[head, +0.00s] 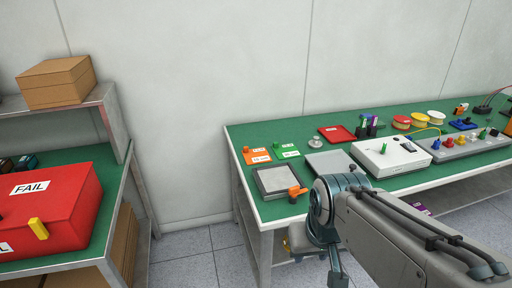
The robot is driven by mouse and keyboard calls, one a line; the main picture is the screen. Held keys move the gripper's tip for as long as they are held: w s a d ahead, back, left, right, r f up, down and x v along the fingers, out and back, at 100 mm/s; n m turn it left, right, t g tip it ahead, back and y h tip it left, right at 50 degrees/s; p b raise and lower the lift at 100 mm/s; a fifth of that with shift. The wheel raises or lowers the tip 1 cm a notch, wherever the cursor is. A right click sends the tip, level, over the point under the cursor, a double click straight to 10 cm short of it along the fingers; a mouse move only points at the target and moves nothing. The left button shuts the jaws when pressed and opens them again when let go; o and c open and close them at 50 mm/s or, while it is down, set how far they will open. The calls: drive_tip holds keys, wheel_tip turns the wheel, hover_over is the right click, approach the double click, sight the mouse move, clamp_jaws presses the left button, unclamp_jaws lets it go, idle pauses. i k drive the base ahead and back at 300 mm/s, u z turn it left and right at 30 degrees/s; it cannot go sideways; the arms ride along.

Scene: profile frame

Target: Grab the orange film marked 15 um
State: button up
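A flat orange film (255,152) lies on the green-topped bench near its far left corner. It bears a small white label, too small to read, and an orange knob at its left end. A similar green film (286,148) with a white label lies just right of it. My gripper (337,275) hangs at the bottom of the head view, in front of the bench's near edge and well apart from the film. Its fingers are too small and dark to tell open from shut. My arm hides part of the bench front.
A grey framed plate (277,180) with an orange handle (297,191) lies nearer than the film. A grey plate (331,163), a red tray (337,134) and a white instrument (390,157) stand to the right. A red FAIL box (75,205) sits on the left bench.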

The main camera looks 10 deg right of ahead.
sight(258, 155)
drive_tip(key=z, duration=0.15)
drive_tip(key=i, duration=1.1)
drive_tip(key=u, duration=0.5)
